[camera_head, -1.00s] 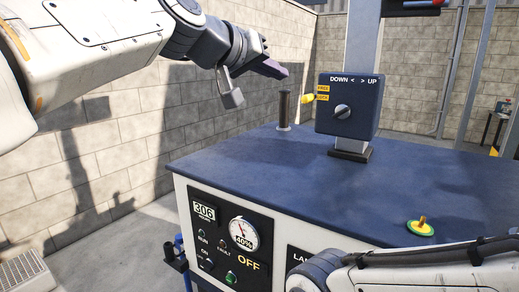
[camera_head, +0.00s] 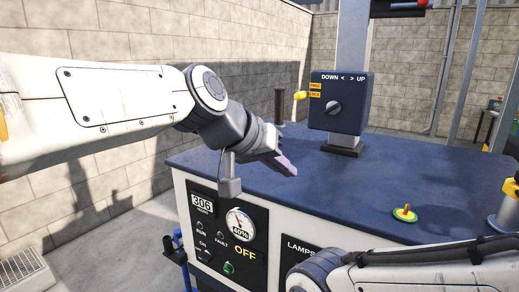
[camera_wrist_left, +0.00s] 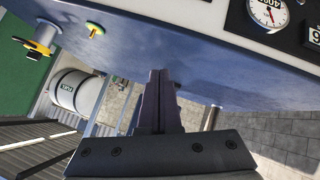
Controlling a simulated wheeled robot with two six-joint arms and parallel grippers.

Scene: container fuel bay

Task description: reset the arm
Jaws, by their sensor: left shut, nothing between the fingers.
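My left arm comes in from the left in the head view, and its gripper (camera_head: 284,166) hangs over the left part of the blue-topped cabinet (camera_head: 420,190). In the left wrist view the left gripper's fingers (camera_wrist_left: 160,100) are together with nothing between them. The blue top also shows there (camera_wrist_left: 200,65), tilted. My right arm enters at the lower right of the head view; its gripper is not visible.
A DOWN/UP control box (camera_head: 340,102) with a knob stands on the cabinet. A dark upright post (camera_head: 279,105) is behind my left gripper. A yellow-green knob (camera_head: 404,213) sits at the right. The front panel holds a gauge (camera_head: 240,222).

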